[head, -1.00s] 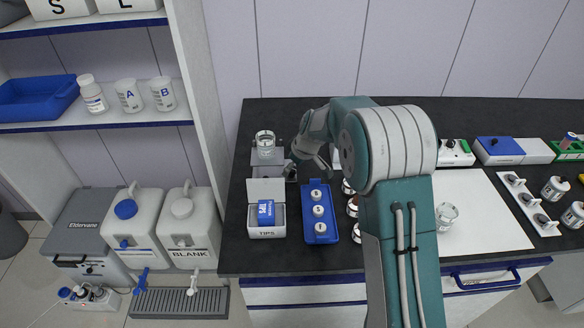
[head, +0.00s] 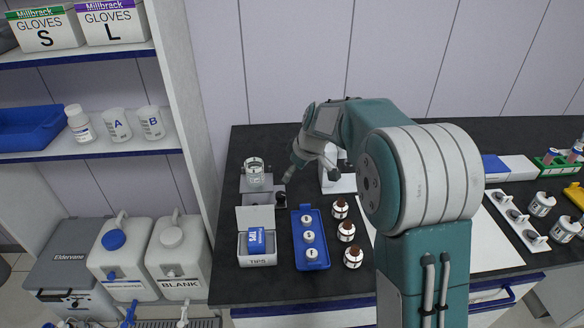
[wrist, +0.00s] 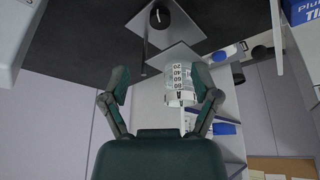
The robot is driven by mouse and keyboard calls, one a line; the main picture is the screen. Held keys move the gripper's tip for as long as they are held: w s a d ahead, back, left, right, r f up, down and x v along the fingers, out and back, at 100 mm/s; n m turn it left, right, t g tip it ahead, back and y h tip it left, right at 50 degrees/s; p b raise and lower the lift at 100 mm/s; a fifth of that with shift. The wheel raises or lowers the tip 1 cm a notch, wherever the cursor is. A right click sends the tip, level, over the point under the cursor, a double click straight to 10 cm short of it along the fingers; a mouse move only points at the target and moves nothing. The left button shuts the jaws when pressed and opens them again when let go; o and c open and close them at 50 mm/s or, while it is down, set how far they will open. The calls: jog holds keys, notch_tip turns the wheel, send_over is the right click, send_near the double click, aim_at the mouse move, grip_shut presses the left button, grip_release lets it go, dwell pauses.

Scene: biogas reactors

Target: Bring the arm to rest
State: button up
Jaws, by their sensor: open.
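My gripper (wrist: 162,92) is open in the wrist view, its two dark fingers apart with nothing between them that I can see held. In the head view my gripper (head: 287,172) hangs over the back left of the dark bench, beside the glass beaker (head: 254,171). The beaker stands on a grey stirrer plate (head: 257,197). In the wrist view the graduated beaker (wrist: 180,85) appears beyond the right finger, apart from it as far as I can tell. My teal arm reaches across the middle of the head view and hides part of the bench.
A shelf unit (head: 185,90) rises at left. White racks (head: 515,215) lie at right. Bare dark bench (head: 228,275) shows near the front left.

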jog(key=s+d+r+m+t+h, duration=0.1)
jog(key=s+d+r+m, duration=0.1)
jog(key=s+r, duration=0.45)
jog(key=s+d+r+m, duration=0.2)
jog(key=s+d+r, duration=0.15)
jog(key=s, duration=0.55)
jog(key=s+d+m+h, duration=0.1)
jog(key=s+d+m, duration=0.1)
jog(key=s, duration=0.7)
jog(key=s+d+m+t+h, duration=0.1)
jog(key=s+m, duration=0.3)
jog(key=s, duration=0.6)
jog(key=shift+s+d+t, duration=0.25)
jog(key=shift+d+t, duration=0.05)
jog(key=shift+d, duration=0.2)
